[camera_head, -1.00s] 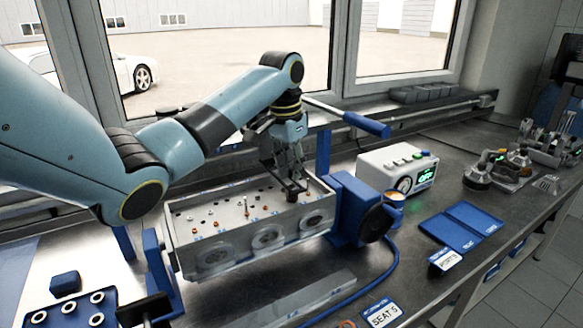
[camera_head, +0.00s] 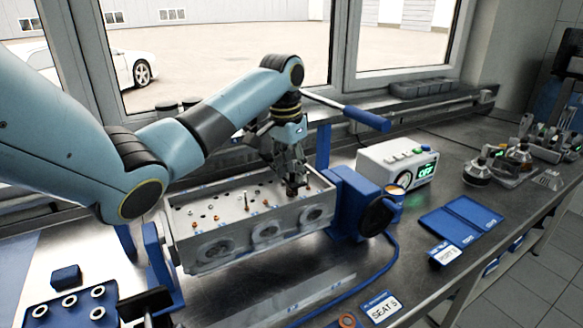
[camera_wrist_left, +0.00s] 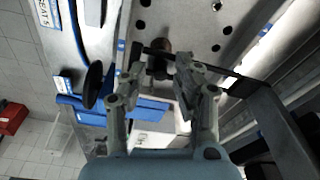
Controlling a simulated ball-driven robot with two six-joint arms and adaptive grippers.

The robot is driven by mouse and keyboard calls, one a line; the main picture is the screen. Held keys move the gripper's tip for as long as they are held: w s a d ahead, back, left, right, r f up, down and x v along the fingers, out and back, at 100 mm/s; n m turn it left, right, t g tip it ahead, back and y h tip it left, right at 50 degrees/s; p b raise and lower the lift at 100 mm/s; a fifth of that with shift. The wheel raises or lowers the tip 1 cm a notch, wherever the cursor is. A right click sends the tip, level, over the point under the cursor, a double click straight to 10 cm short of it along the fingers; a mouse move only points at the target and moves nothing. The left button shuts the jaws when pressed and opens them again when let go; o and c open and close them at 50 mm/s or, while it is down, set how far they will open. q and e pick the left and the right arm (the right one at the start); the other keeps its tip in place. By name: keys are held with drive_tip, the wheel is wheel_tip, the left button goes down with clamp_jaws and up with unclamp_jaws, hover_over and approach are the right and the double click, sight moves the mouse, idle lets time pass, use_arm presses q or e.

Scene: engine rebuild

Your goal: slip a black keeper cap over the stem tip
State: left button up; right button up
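The pale cylinder head (camera_head: 185,257) lies in the blue stand, with several small stems and coppery parts on its top face. A thin upright stem (camera_head: 247,202) stands near its middle. My left gripper (camera_head: 293,190) points down at the right end of that face. In the left wrist view its two fingers (camera_wrist_left: 158,68) stand apart, with a small dark round piece (camera_wrist_left: 158,62) between the tips. I cannot tell whether the fingers touch this piece or whether it is a keeper cap. The stem tip below it is hidden. My right gripper is out of view.
The stand's blue end block (camera_head: 352,205) is close to the right of my left gripper. A blue-handled bar (camera_head: 360,119) reaches out behind it. A white gauge box (camera_head: 398,165) and a blue tray (camera_head: 462,222) are farther right.

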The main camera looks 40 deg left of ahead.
use_arm(q)
drive_tip(key=shift+o, duration=0.6)
drive_tip(key=shift+r, duration=0.1)
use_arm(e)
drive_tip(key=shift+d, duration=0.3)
use_arm(q)
wheel_tip(320, 180, up, 7)
drive_tip(key=shift+s, duration=0.4)
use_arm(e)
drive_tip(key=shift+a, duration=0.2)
